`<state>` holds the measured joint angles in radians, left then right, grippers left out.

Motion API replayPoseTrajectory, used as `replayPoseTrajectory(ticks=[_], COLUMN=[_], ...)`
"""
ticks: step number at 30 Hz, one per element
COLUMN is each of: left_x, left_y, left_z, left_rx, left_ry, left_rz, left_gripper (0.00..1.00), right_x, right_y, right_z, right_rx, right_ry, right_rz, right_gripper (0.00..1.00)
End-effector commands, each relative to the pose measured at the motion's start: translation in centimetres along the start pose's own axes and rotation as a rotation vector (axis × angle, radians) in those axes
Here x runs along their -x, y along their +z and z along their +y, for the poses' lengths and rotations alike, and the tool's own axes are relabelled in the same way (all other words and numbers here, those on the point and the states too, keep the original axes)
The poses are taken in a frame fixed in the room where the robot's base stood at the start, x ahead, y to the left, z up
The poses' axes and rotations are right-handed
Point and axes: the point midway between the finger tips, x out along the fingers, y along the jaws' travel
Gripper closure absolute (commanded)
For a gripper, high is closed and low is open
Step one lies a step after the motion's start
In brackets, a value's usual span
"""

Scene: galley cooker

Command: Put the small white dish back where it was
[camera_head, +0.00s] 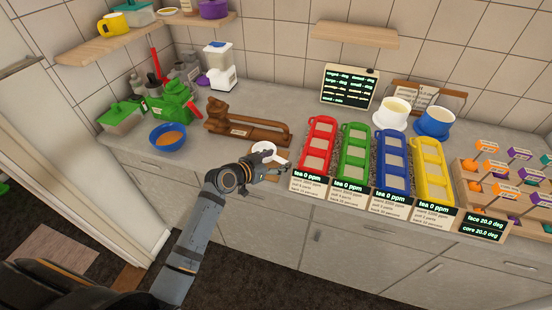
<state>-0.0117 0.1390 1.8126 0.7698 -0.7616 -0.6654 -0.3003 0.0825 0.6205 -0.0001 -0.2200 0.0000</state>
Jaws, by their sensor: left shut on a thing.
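The small white dish (264,148) is at the front edge of the counter, left of the red rack. My left gripper (272,165) reaches over the counter edge from below and is shut on the dish. The gripper covers the near part of the dish, and I cannot tell whether the dish touches the surface under it. My right gripper is not in view.
A brown wooden stand (240,125) lies behind the dish. Red (305,160), green (344,165), blue (380,176) and yellow (419,180) racks stand to the right with labels in front. A blue bowl (168,147) is at the left. Counter between bowl and stand is clear.

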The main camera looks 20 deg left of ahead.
Motion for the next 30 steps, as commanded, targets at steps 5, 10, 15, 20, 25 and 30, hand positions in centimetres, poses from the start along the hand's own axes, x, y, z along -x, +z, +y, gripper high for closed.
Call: replayPoseTrajectory(ticks=[5, 10, 15, 20, 25, 30], left_x=[0.0, -0.2, -0.1, -0.1, 0.0, 1.9], left_y=[0.0, 0.4, 0.3, 0.3, 0.1, 0.3], left_z=[0.0, 0.0, 0.0, 0.0, 0.0, -0.2], left_rx=[-0.001, 0.000, 0.000, 0.000, 0.000, -0.005], left_ry=[0.000, 0.000, 0.000, 0.000, 0.000, -0.003], left_rz=[0.001, 0.000, 0.000, 0.000, 0.000, -0.003], left_gripper=[0.78, 0.33, 0.12, 0.12, 0.12, 0.12], right_x=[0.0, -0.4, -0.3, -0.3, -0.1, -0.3], right_y=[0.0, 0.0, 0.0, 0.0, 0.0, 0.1], right_z=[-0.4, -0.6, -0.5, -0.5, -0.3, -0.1], right_rx=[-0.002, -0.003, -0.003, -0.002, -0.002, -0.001], right_ry=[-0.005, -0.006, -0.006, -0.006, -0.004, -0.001], right_rz=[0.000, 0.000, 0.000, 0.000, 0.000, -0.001], right_gripper=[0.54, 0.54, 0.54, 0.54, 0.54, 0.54])
